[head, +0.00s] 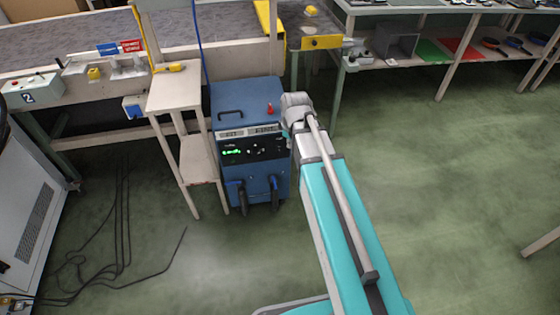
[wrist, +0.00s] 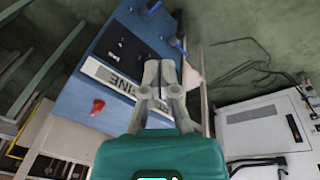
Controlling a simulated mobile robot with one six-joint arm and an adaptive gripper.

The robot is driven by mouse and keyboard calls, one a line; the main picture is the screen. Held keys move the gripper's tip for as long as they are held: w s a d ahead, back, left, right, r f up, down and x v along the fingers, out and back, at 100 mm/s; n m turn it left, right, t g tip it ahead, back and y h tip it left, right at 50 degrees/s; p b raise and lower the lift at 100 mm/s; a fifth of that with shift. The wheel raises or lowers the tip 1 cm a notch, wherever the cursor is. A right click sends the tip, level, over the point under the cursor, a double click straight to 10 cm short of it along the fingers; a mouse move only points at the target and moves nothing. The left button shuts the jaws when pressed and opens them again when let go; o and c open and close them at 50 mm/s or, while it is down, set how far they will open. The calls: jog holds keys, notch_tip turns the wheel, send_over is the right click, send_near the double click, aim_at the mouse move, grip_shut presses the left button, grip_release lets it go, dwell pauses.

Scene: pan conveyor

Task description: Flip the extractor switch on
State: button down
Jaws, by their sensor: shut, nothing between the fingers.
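The extractor is a blue cabinet (head: 247,95) standing on the floor in the head view, with a black handle and a green-lit display. A red switch (head: 269,108) stands up from its top, near the right front corner. In the wrist view the cabinet (wrist: 88,72) is tilted and the red switch (wrist: 97,106) lies left of my gripper (wrist: 159,65). My gripper is shut and empty, its fingers over the cabinet's front edge near the white label strip. The fingers are apart from the switch in the picture. In the head view my wrist hides the fingers.
A small white stand (head: 175,95) is close left of the cabinet. The conveyor (head: 50,55) runs behind. Loose black cables (head: 120,235) lie on the floor at left, near a white cabinet (head: 35,205). Shelves (head: 440,62) stand at back right; the floor at right is clear.

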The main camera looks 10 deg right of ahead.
aim_at(280, 152)
jog(key=w+f+n+t+b, duration=0.1)
jog(key=w+f+n+b, duration=0.7)
jog(key=w+f+b, duration=0.2)
notch_tip(280, 152, down, 4)
jog(key=b, duration=0.2)
jog(key=shift+w+r+t+b, duration=0.25)
jog(key=shift+t+b, duration=0.1)
jog(key=shift+t, duration=0.05)
jog(key=shift+w+f+b, duration=1.2)
jog(key=shift+f+b, duration=0.45)
jog(key=shift+w+f+b, duration=1.2)
jog(key=shift+f+b, duration=0.45)
jog(key=shift+w+f+b, duration=1.2)
jog(key=shift+f+b, duration=0.45)
